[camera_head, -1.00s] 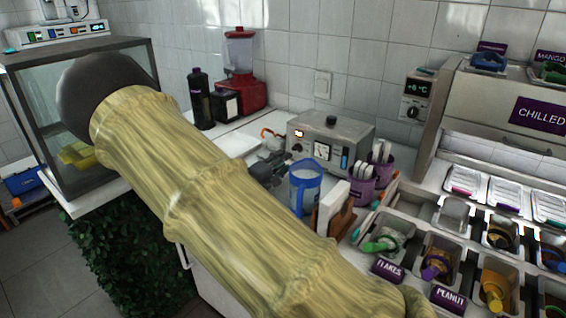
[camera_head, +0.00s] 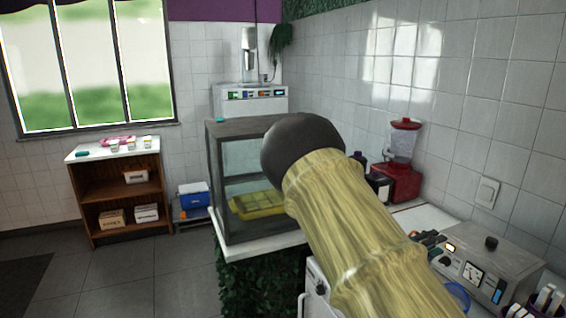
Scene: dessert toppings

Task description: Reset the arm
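My arm, with a bamboo-like sleeve and a dark rounded joint, crosses the head view from the centre to the lower right. I cannot make out my gripper in this view, so its opening and anything in it are not shown. The arm hides part of the counter and the right side of a glass display case (camera_head: 213,190). Small dark items (camera_head: 428,239) lie on the counter just right of the arm; I cannot tell what they are.
A red blender (camera_head: 402,182) and dark bottles stand behind the arm. A metal control box (camera_head: 490,268) and part of a blue jug (camera_head: 456,293) are at lower right. A wooden shelf (camera_head: 85,205) stands at left. The floor (camera_head: 125,280) at left is clear.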

